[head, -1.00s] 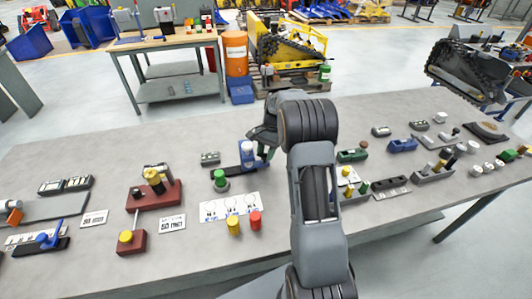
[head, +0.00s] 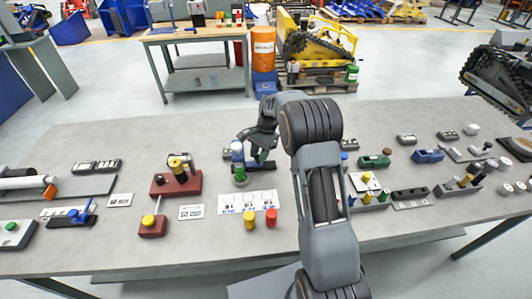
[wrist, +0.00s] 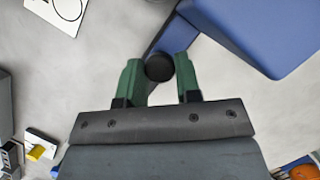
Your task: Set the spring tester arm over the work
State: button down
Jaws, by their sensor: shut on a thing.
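The spring tester has a blue upper part (head: 237,150) over a dark blue base (head: 256,167). In the head view its blue part stands just behind and above a green cylinder (head: 240,178), close in line with it. My gripper (head: 259,156) is at the right of the blue part. In the wrist view, my gripper's green fingers (wrist: 160,82) are shut on a round black knob (wrist: 159,67) at the end of a narrow blue arm. A large blue block (wrist: 255,30) fills the upper right there. I cannot tell whether the arm touches the green cylinder.
A card with printed circles (head: 230,205) lies in front, with a yellow cylinder (head: 249,219) and a red cylinder (head: 271,217) at its near edge. A maroon fixture (head: 178,184) stands left. Several small fixtures lie right. The table's back left is clear.

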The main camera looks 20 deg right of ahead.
jog(key=shift+a, duration=0.2)
jog(key=c, duration=1)
grip_release()
jog(key=shift+a, duration=0.15)
jog(key=shift+o, duration=0.9)
jog(key=v, duration=1.4)
jog(key=shift+d, duration=0.25)
jog(key=shift+f, duration=0.15)
